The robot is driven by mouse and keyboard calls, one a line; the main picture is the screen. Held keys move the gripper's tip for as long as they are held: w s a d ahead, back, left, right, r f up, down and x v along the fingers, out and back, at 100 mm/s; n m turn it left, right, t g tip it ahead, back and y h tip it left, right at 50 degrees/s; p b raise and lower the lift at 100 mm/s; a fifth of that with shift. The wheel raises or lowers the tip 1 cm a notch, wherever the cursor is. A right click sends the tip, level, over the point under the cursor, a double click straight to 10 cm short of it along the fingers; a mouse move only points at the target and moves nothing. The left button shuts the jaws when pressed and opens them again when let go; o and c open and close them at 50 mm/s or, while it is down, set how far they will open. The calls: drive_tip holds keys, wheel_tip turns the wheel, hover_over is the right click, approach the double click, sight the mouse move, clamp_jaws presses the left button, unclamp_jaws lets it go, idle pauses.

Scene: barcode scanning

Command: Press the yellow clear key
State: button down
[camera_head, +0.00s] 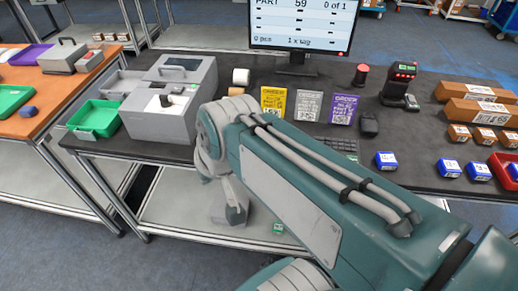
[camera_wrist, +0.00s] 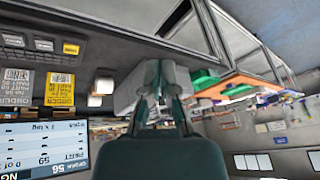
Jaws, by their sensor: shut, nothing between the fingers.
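That view is upside down. In the head view my arm covers most of the keypad (camera_head: 338,147), and the yellow key is hidden there. My gripper (camera_wrist: 161,82) is shut and empty in the wrist view. It is apart from the keypad, to the right of the yellow key in that picture. I cannot make out the fingertips in the head view.
Yellow (camera_head: 273,101) and purple (camera_head: 342,109) order cards stand behind the keypad, with a monitor (camera_head: 300,27) further back. A grey printer (camera_head: 165,105) and green tray (camera_head: 95,117) are at left. A scanner (camera_head: 400,82), boxes and blue items (camera_head: 386,160) are at right.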

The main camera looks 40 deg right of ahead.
drive_tip(key=w+d+f+m+t+y, duration=0.1)
drive_tip(key=w+d+f+m, duration=0.1)
drive_tip(key=w+d+m, duration=0.2)
drive_tip(key=w+d+f+m+t+y, duration=0.1)
drive_tip(key=w+d+f+m, duration=0.1)
drive_tip(key=d+m, duration=0.7)
drive_tip(key=w+d+f+m+t, duration=0.1)
drive_tip(key=w+d+f+m, duration=0.2)
drive_tip(key=d, duration=0.7)
drive_tip(key=w+m, duration=0.2)
drive_tip(key=m, duration=0.2)
drive_tip(key=shift+w+t+y, duration=0.3)
drive_tip(key=shift+w+y, duration=0.05)
drive_tip(key=shift+y, duration=0.05)
drive_tip(key=shift+f, duration=0.1)
drive_tip(key=shift+d+f, duration=0.15)
drive_tip(key=shift+f, duration=4.2)
drive_tip(key=shift+f, duration=0.1)
drive_tip(key=shift+f, duration=0.25)
